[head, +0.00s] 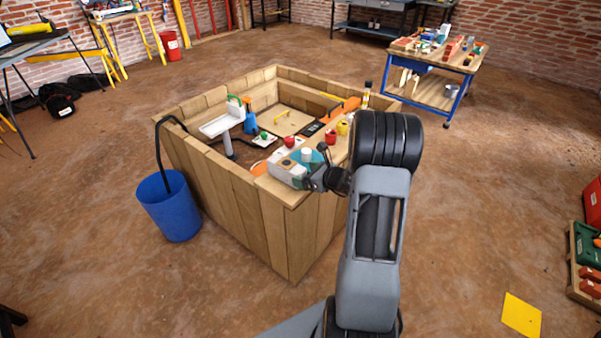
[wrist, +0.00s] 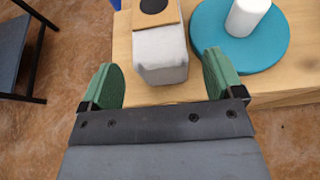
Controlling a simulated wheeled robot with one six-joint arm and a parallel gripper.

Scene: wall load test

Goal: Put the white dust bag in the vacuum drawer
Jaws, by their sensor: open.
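The white dust bag (wrist: 160,57) is a pale, boxy bag with a brown card collar (wrist: 172,14) and a dark round hole in it. It lies on the wooden ledge (wrist: 122,48). In the head view the bag (head: 286,174) is at the near corner of the wooden enclosure. My gripper (wrist: 161,72) is open, its green fingers to either side of the bag's near end. Gaps show between both fingers and the bag. In the head view my arm's end reaches the ledge just right of the bag. I cannot pick out the vacuum drawer.
A teal disc (wrist: 210,38) bearing a white cylinder (wrist: 248,14) is close beside the right finger. Red (head: 331,137) and yellow (head: 342,128) items stand farther along the ledge. A blue bucket (head: 170,207) with a black hose stands left.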

